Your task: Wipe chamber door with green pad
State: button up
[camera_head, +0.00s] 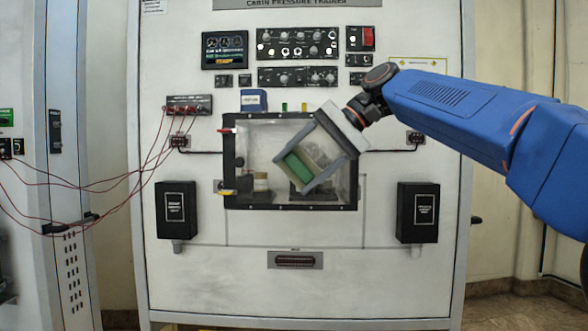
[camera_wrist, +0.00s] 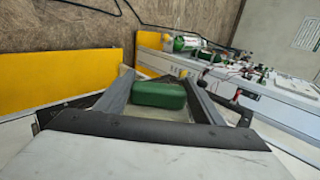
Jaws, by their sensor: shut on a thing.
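The chamber door (camera_head: 257,141) is a clear pane in a black frame, in the middle of the white trainer panel in the head view. The green pad (camera_head: 299,168) is a small green block. My gripper (camera_head: 309,176) is shut on the green pad, tilted down to the left in front of the door's right half. In the wrist view the green pad (camera_wrist: 159,95) sits between the two grey fingers. My gripper hides part of the door. I cannot tell whether the pad touches the pane.
Black boxes flank the door at left (camera_head: 176,210) and right (camera_head: 418,212). Red wires (camera_head: 85,185) hang on the left. A small blue box (camera_head: 253,101) stands on top of the chamber frame. A drawer-like grey fitting (camera_head: 295,260) sits below.

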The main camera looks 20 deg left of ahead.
aim_at(315, 176)
jog(key=shift+w+d, duration=0.3)
jog(key=shift+d, duration=0.5)
jog(key=shift+w+d, duration=0.25)
jog(key=shift+d, duration=0.55)
jog(key=d, duration=0.2)
jog(key=w+d, duration=0.1)
jog(key=shift+d, duration=0.35)
jog(key=shift+s+a, duration=0.1)
jog(key=shift+a, duration=0.05)
